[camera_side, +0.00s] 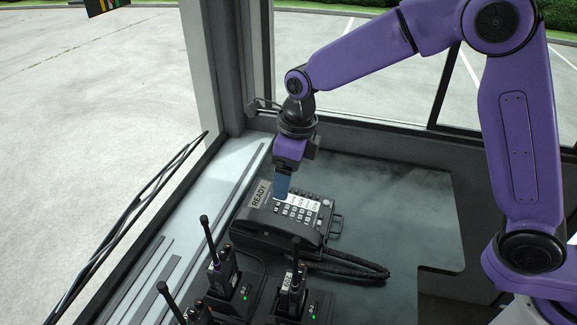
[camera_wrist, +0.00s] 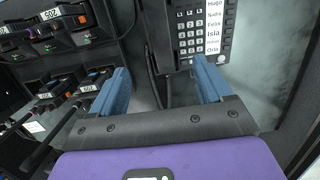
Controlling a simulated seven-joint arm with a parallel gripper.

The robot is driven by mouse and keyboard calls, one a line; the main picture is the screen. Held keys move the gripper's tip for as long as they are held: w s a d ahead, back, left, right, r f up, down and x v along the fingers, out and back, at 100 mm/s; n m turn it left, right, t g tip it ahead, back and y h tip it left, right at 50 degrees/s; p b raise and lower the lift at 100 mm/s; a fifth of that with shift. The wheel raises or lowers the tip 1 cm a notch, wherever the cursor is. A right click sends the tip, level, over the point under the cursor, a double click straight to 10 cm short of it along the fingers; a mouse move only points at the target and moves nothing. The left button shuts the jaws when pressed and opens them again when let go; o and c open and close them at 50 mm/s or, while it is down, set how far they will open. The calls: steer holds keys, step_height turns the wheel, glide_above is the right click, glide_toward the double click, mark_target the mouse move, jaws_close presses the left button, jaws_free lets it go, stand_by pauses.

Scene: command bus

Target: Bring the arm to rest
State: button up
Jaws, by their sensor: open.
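My gripper (camera_side: 282,186) is over the dark desk phone (camera_side: 309,238), pointing down near its upper keypad end in the side view. In the wrist view, its two blue fingers are wide apart (camera_wrist: 161,78) with nothing between them. There the phone (camera_wrist: 182,50) shows past the right finger, with its keys and a list of names. I cannot tell whether a finger touches the phone. A "READY" label (camera_side: 259,194) is beside the keys in the side view.
Several radios stand in chargers, such as one radio (camera_side: 221,270) in front of the phone. A coiled cord (camera_side: 350,268) lies right of them. The dark desk (camera_side: 400,200) is bare right of the phone. Windows and a frame post (camera_side: 212,70) bound the desk.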

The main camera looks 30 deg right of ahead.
steer(key=shift+r, duration=0.8)
steer(key=s+d+m, duration=1.1)
steer(key=s+m, duration=0.3)
steer(key=m, duration=0.2)
steer(key=s+d+r+m+g, duration=0.1)
steer(key=s+d+m, duration=1)
steer(key=s+m, duration=0.4)
steer(key=shift+d+r+m+h, duration=0.3)
steer(key=shift+m+h, duration=0.1)
steer(key=shift+m, duration=0.3)
